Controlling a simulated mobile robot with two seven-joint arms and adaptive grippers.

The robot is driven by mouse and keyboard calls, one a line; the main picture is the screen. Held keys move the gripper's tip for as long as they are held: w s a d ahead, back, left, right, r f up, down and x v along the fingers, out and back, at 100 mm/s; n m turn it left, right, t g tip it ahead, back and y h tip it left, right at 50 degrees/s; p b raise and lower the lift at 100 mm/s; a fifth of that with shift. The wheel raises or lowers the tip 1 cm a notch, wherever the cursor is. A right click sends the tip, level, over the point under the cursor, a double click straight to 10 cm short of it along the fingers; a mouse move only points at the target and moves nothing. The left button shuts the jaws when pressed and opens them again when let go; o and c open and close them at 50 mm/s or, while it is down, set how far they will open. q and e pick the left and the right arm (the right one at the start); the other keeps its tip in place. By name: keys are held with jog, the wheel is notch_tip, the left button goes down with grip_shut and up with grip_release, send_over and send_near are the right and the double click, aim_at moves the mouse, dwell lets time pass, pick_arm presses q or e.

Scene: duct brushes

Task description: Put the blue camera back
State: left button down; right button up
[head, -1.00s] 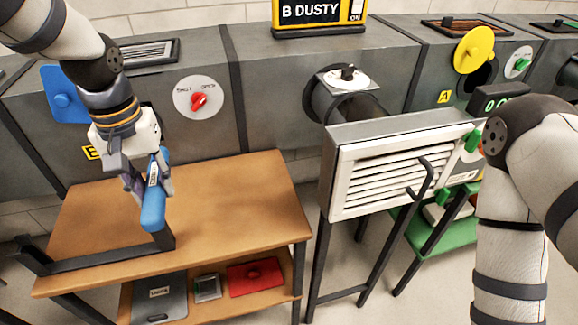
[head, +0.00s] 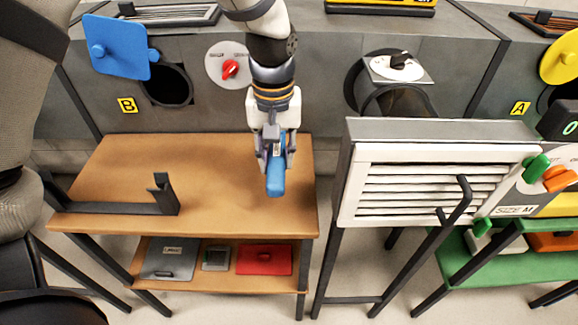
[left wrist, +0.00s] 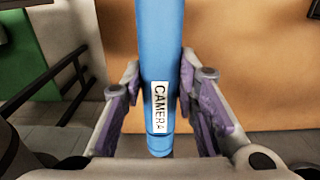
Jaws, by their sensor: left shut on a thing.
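The blue camera (head: 276,180) is a blue cylinder with a white label reading CAMERA. My left gripper (head: 275,158) is shut on it and holds it over the right part of the brown table (head: 225,205). In the left wrist view the blue camera (left wrist: 160,50) lies between the purple-padded fingers of the left gripper (left wrist: 160,100). A black bracket (head: 120,208) with a short notched upright stands at the table's left, empty. My right gripper is not in view.
A blue cover (head: 117,47) stands beside an open round port (head: 167,85) marked B. A white louvered unit (head: 430,185) on black legs stands right of the table. A red item (head: 264,260) and grey items lie on the lower shelf. The table's middle is clear.

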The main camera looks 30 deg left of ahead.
aim_at(279, 148)
pick_arm(q)
jog(key=shift+w+a+f, duration=0.15)
jog(key=shift+w+f, duration=0.35)
jog(key=shift+f, duration=0.15)
jog(key=shift+w+a+f, duration=0.15)
jog(key=shift+w+f, duration=0.3)
jog(key=shift+f, duration=0.15)
jog(key=f, duration=0.2)
jog(key=w+f+b, duration=0.1)
jog(key=f, duration=0.1)
jog(key=shift+a, duration=0.15)
jog(key=shift+r, duration=0.15)
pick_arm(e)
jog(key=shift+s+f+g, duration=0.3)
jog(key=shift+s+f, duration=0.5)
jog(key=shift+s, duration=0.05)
pick_arm(q)
jog(key=c, duration=1.2)
grip_release()
jog(key=shift+c, duration=0.2)
notch_tip(279, 148, up, 12)
jog(key=shift+s+r+p, duration=0.1)
jog(key=shift+p, duration=0.7)
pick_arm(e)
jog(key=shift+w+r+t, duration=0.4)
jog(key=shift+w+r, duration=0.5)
